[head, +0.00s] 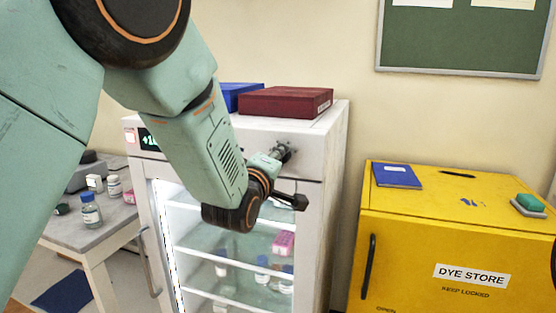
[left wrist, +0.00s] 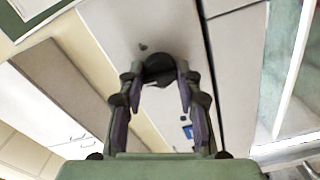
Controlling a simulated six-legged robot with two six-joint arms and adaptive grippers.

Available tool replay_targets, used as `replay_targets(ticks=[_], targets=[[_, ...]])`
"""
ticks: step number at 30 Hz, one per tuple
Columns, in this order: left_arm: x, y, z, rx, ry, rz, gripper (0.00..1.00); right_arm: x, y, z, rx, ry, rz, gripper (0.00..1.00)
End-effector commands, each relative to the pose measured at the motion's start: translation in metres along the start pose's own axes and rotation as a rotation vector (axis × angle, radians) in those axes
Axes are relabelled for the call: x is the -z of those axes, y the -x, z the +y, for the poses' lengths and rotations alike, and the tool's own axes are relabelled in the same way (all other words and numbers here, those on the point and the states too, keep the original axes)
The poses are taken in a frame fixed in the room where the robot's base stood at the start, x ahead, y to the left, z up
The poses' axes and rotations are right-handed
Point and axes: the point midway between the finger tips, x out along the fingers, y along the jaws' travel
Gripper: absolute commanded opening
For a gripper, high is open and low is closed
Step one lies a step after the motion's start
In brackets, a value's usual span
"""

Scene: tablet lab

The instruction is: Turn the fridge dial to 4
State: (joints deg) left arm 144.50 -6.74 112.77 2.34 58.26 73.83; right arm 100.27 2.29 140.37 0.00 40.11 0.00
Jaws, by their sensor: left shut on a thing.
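The white fridge (head: 314,160) stands in the middle of the head view, with a lit green display (head: 149,139) at its upper left. My left arm reaches across its front, and my left gripper (head: 281,153) is at the upper right of the front panel. In the left wrist view a round dark dial (left wrist: 160,66) sits between the fingertips of my left gripper (left wrist: 159,75), which is shut on it. The dial's number marks and pointer cannot be read, and the gripper hides the dial in the head view. My right gripper is not in view.
A dark red box (head: 286,101) and a blue box (head: 238,92) lie on the fridge. A yellow dye store cabinet (head: 450,225) stands to the right. A table (head: 88,236) with bottles stands to the left. Bottles and a pink box (head: 283,243) sit on the fridge shelves.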

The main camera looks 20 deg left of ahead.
Motion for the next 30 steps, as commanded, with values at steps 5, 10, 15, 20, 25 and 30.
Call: replay_targets(ticks=[5, 10, 15, 20, 25, 30], targets=[[-0.0008, -0.0001, 0.0004, 0.000, 0.159, -0.003, 0.03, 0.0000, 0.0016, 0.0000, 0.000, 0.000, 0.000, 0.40], [-0.0008, -0.0001, 0.0008, 0.000, 0.295, -0.003, 0.03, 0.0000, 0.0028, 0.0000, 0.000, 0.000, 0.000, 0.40], [-0.0007, -0.0002, 0.0011, 0.000, 0.402, -0.003, 0.03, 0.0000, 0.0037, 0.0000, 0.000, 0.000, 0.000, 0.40], [-0.0006, -0.0002, 0.0013, 0.000, 0.470, -0.003, 0.03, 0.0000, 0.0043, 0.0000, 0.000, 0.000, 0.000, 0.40], [-0.0004, -0.0003, 0.0015, -0.001, 0.513, -0.003, 0.03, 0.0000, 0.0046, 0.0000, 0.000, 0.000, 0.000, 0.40], [-0.0003, -0.0003, 0.0017, -0.002, 0.529, -0.003, 0.03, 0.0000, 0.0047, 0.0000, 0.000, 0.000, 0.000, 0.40]])
